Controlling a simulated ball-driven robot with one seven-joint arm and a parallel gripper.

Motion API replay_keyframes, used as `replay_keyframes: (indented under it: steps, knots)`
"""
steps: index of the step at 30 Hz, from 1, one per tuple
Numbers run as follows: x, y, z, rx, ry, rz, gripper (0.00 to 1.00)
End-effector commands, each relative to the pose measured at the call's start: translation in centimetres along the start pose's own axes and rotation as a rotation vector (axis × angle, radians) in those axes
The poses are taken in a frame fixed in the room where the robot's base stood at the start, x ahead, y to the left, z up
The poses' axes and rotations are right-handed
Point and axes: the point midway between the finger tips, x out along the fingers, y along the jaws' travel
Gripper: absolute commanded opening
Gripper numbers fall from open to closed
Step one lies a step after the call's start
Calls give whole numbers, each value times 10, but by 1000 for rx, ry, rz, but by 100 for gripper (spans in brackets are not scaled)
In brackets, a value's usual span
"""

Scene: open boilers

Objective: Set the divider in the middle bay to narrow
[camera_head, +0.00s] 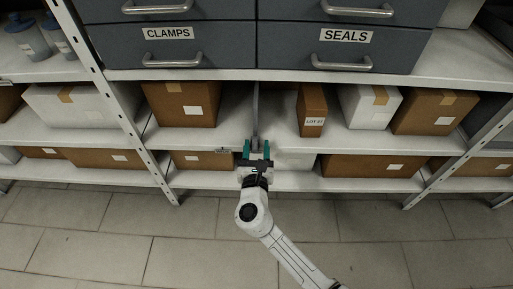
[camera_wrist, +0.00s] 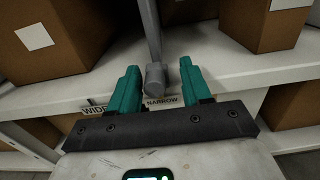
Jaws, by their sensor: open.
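The divider (camera_head: 255,105) is a thin grey upright plate in the middle bay, between a brown box and a narrower brown box. In the wrist view the divider (camera_wrist: 149,25) ends at the front in a grey knob (camera_wrist: 155,77). My gripper (camera_head: 256,147) is at the shelf's front edge, its teal fingers open. In the wrist view the knob is between the fingertips of my gripper (camera_wrist: 160,67), nearer the left one; contact is unclear. A NARROW label (camera_wrist: 163,101) shows just below the knob, and a WIDE label (camera_wrist: 95,108), partly hidden, is to the left.
A brown box (camera_head: 180,105) stands left of the divider. A white box (camera_head: 368,105) is farther right. Drawers (camera_head: 345,48) are above, and more boxes (camera_head: 370,166) are below.

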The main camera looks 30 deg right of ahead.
Motion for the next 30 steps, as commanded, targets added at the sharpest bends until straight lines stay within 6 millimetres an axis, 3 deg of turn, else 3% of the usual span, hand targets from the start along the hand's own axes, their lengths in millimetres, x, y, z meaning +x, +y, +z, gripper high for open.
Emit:
replay_keyframes:
  steps: [5,18,30]
  knots:
    - [-18,1,1,-1,2,3,48]
    - [-95,0,1,0,2,1,48]
    - [-108,-1,0,0,0,-2,48]
